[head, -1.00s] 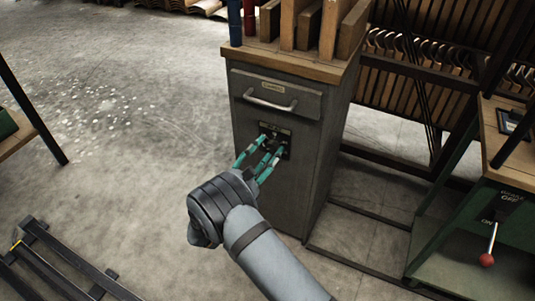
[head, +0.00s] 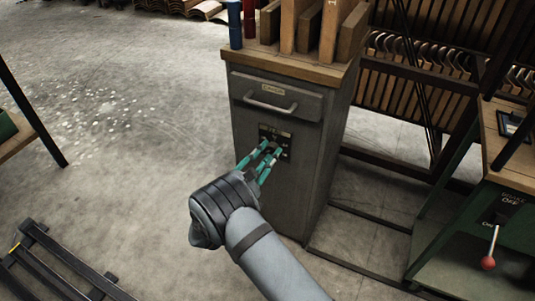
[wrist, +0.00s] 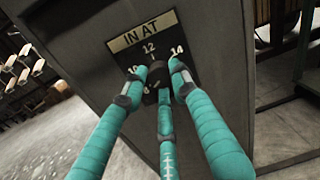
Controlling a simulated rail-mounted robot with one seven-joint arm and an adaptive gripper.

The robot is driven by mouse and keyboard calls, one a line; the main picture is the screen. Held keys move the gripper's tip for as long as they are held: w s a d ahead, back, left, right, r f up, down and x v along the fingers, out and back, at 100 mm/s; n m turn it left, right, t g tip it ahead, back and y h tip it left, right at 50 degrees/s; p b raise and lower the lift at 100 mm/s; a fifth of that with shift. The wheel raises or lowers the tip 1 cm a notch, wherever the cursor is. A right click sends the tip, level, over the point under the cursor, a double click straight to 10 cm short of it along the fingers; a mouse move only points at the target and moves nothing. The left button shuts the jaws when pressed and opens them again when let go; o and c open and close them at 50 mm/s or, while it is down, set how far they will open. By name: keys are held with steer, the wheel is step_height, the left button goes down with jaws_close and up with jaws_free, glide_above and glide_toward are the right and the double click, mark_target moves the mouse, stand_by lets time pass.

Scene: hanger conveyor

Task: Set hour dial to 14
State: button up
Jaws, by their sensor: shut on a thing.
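The hour dial is a dark round knob (wrist: 157,72) on a black plate (wrist: 143,42) in the wrist view. The plate reads "IN AT", with 12 at the top, 14 at the upper right and 10 at the left. In the head view the plate (head: 275,132) is on the front of a grey cabinet. My gripper (wrist: 155,80) has teal fingers shut around the knob, one at the left, one at the right and one below. It also shows in the head view (head: 268,149). The fingers hide much of the knob, and I cannot tell which number it points to.
The grey cabinet (head: 255,185) has a drawer handle (head: 270,104) above the dial and wooden boards (head: 330,30) on top. A green bench with a red-knobbed lever (head: 488,262) stands at the right. Dark metal rails (head: 60,262) lie at the lower left.

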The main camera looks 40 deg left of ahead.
steer(key=shift+r, duration=0.1)
steer(key=shift+c, duration=0.9)
